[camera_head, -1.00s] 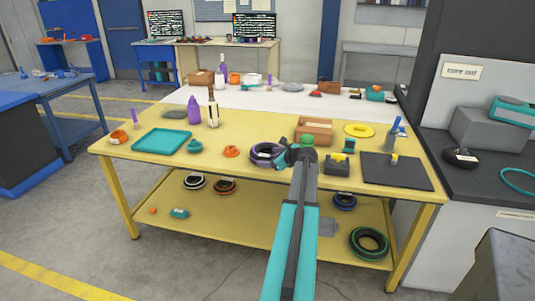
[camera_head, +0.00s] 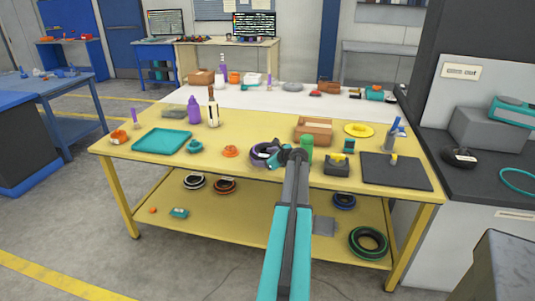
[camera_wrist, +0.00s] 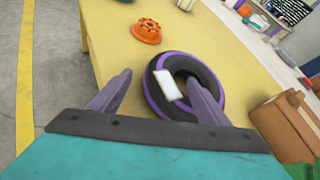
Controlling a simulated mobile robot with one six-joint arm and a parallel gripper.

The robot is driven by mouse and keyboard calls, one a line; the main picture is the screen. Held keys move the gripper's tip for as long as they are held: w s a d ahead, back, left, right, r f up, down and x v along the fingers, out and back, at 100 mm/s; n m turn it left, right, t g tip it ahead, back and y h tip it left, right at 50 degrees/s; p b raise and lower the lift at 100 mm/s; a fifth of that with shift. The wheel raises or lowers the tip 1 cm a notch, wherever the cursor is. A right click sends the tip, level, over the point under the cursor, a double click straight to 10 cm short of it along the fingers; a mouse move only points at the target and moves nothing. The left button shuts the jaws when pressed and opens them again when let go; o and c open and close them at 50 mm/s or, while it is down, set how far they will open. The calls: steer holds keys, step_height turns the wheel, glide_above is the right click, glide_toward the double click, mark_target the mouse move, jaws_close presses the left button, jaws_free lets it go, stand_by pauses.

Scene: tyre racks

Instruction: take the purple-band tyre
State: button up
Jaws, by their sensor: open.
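The purple-band tyre (camera_head: 259,155) lies flat on the yellow table (camera_head: 120,150), near its front edge. In the wrist view the tyre (camera_wrist: 151,97) is dark with a purple band and a white label across one side. My gripper (camera_head: 268,160) is at the tyre's right side in the head view and hides part of it. In the wrist view my gripper (camera_wrist: 158,92) is open, with its two fingers apart and the tyre beyond and between them, nearer the right finger. Whether a finger touches the tyre cannot be told.
An orange part (camera_head: 230,151) sits left of the tyre. A green cylinder (camera_head: 306,148), a cardboard box (camera_head: 315,137) and a dark block (camera_head: 337,170) stand to the right. More tyres, such as a green-band one (camera_head: 368,243), lie on the lower shelf.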

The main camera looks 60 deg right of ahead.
mark_target(262, 156)
steer(key=shift+x, duration=1.65)
steer(key=c, duration=1.7)
steer(key=shift+r, duration=5.05)
jaws_close()
